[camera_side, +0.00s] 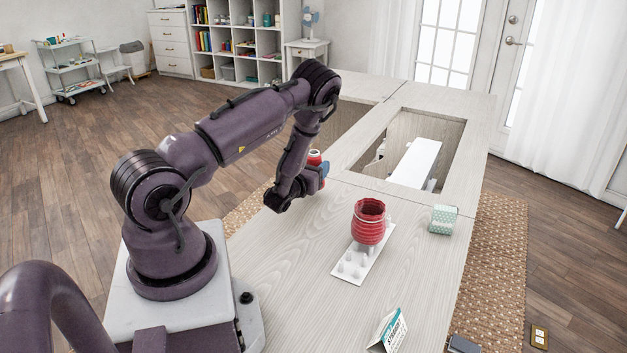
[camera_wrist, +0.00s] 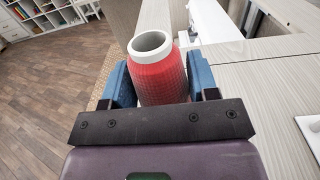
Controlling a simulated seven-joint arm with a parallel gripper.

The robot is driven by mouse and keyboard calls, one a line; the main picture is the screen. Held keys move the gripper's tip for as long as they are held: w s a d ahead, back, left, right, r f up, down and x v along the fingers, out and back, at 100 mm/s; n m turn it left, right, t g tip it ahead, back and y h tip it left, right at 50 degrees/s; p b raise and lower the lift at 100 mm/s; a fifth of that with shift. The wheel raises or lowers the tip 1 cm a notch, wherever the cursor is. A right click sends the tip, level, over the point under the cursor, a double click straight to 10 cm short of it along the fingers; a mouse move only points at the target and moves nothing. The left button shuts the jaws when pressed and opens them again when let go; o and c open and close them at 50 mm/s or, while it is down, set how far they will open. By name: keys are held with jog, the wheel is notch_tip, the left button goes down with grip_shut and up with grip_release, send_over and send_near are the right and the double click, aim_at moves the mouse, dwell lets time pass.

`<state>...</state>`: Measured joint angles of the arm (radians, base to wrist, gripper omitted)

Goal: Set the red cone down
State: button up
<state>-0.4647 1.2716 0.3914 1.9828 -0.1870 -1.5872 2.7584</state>
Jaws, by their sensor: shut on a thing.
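The red cone (camera_wrist: 160,78), a ribbed spool of red thread with a white open top, stands between my gripper's two blue fingers in the wrist view. My gripper (camera_side: 319,171) is shut on it. In the side view the cone (camera_side: 314,157) is mostly hidden behind my gripper; only its top part shows. They are near the table's left edge, by the seam before the cabinet openings. I cannot tell whether the cone's base touches anything.
A white pegged rack (camera_side: 348,269) stands on the cabinet top (camera_side: 290,255) with a larger red ribbed holder (camera_side: 369,222) on its far end. A green patterned box (camera_side: 443,219) and a small card (camera_side: 388,331) stand nearby. A recess with a white machine (camera_side: 415,163) lies beyond.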

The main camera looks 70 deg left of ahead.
notch_tip(320, 180, down, 3)
jog(key=shift+f, duration=0.2)
jog(key=o, duration=1)
jog(key=shift+c, duration=0.2)
